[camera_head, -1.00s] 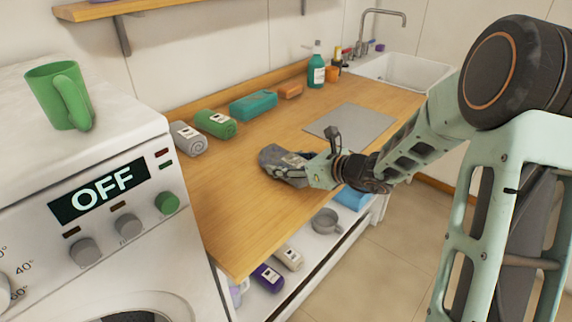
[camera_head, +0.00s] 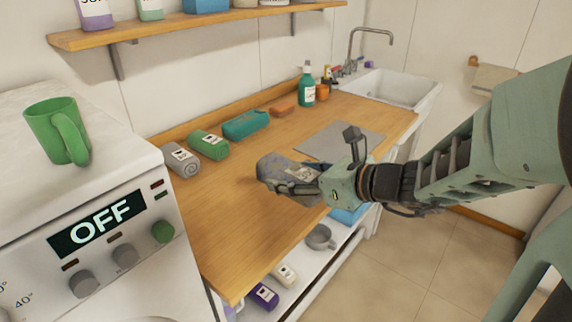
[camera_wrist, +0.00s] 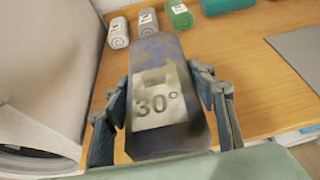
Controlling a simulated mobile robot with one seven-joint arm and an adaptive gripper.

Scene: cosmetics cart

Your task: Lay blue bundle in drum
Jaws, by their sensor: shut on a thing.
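The blue bundle (camera_wrist: 165,122) is a grey-blue rolled cloth with a pale "30°" label. My gripper (camera_wrist: 165,105) is shut on it, with a finger on either side, in the wrist view. In the head view the bundle (camera_head: 275,168) is held by my gripper (camera_head: 293,182) over the wooden counter's front part. The drum belongs to the white washing machine (camera_head: 178,255) at the left, whose display reads "OFF". The round door (camera_wrist: 30,148) shows partly at the lower left of the wrist view.
On the counter (camera_head: 225,235) lie a grey roll (camera_head: 180,160), a green roll (camera_head: 208,144), a teal bundle (camera_head: 245,124) and a grey mat (camera_head: 340,141). A green mug (camera_head: 58,132) stands on the machine. A shelf below holds bottles and a pot (camera_head: 320,237).

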